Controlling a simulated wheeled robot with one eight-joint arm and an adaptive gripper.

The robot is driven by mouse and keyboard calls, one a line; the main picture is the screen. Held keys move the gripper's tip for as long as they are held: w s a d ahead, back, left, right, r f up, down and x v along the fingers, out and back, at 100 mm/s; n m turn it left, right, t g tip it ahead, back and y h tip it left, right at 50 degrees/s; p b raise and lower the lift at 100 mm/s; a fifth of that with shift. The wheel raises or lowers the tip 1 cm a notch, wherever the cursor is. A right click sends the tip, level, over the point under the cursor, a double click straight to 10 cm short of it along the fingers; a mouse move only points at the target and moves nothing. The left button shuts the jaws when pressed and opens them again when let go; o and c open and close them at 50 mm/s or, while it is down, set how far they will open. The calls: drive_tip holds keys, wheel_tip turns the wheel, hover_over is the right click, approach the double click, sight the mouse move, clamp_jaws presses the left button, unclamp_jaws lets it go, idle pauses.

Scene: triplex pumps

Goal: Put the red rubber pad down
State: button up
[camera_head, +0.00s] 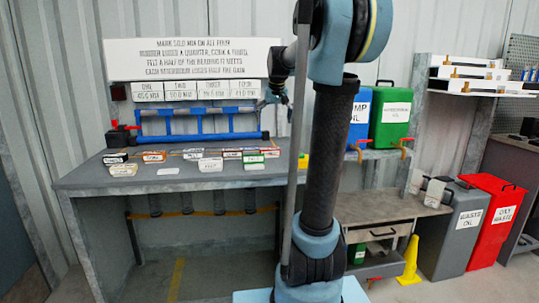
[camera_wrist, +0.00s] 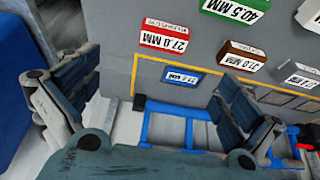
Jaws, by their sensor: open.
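My gripper (camera_head: 277,93) hangs over the back of the grey bench (camera_head: 85,178), near the blue rail stand (camera_head: 200,125). In the wrist view its two fingers (camera_wrist: 158,88) are spread wide apart with nothing between them. A red block with a white "27.0 MM" label (camera_wrist: 163,37) lies on the bench, ahead of the fingers and apart from them. I cannot tell whether it is the red rubber pad; no other clear red pad shows. A small blue labelled block (camera_wrist: 182,76) lies between the red block and the blue frame (camera_wrist: 165,128).
Other labelled blocks, green (camera_wrist: 236,8) and brown (camera_wrist: 242,56) among them, lie nearby. A yellow line (camera_wrist: 134,75) marks the bench. Blue (camera_head: 358,112) and green (camera_head: 390,118) containers stand right of my arm. A yellow cone (camera_head: 409,262) stands on the floor.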

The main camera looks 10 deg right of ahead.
hover_over(270, 149)
drive_tip(key=s, duration=0.2)
drive_tip(key=f, duration=0.9)
drive_tip(key=shift+w+d+f, duration=0.1)
drive_tip(key=shift+d+f, duration=0.05)
drive_tip(key=shift+d, duration=0.2)
drive_tip(key=shift+a+x, duration=0.2)
drive_tip(key=shift+x, duration=1.15)
drive_tip(key=shift+a+x, duration=0.15)
drive_tip(key=shift+x, duration=1.2)
drive_tip(key=c, duration=1.3)
drive_tip(key=shift+c, duration=0.2)
